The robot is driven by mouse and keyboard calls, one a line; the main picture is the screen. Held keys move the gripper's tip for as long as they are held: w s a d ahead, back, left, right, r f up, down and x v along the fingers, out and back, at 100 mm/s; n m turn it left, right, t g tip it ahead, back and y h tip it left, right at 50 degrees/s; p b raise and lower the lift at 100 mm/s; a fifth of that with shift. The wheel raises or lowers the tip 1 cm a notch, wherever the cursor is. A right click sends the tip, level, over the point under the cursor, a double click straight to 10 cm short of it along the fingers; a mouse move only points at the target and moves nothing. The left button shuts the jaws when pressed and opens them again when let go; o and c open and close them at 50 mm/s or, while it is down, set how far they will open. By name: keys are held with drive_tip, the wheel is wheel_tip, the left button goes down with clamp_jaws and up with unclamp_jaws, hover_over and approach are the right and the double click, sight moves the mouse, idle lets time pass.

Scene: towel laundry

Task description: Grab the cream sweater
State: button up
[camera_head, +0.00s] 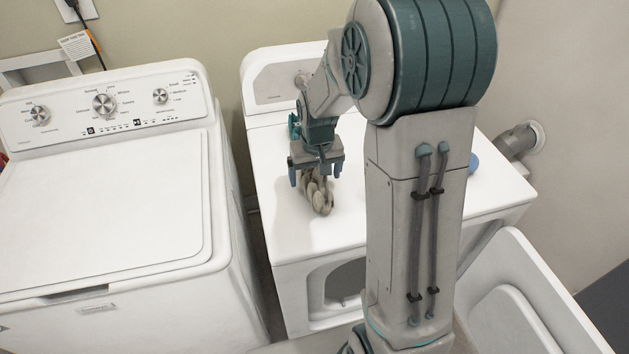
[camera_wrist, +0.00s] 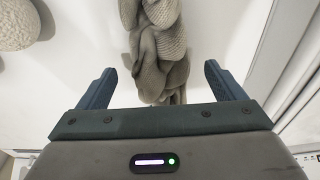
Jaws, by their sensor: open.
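The cream sweater (camera_head: 320,200) is a bunched, greyish-beige knit garment on the white top of the machine at the right in the head view. In the wrist view, the sweater (camera_wrist: 160,45) lies as a twisted, narrow heap running up out of the top edge. My gripper (camera_head: 315,176) points down right over it. In the wrist view, my gripper (camera_wrist: 159,68) is open, with one finger on each side of the sweater and a visible gap on both sides. Part of the sweater is hidden behind my gripper.
A round, rough, pale object (camera_wrist: 14,24) lies left of the sweater. A white washer (camera_head: 105,200) with knobs stands at the left, across a narrow gap. A small blue object (camera_head: 473,163) shows beside my arm. A white basin (camera_head: 545,300) is at the lower right.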

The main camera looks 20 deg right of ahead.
drive_tip(key=shift+w+a+f+p, duration=0.1)
drive_tip(key=shift+w+f+p, duration=0.1)
drive_tip(key=shift+f, duration=0.85)
drive_tip(key=shift+w+f+p, duration=0.15)
drive_tip(key=shift+f+p, duration=0.05)
drive_tip(key=shift+f, duration=0.85)
drive_tip(key=c, duration=1.5)
drive_tip(key=shift+r, duration=0.1)
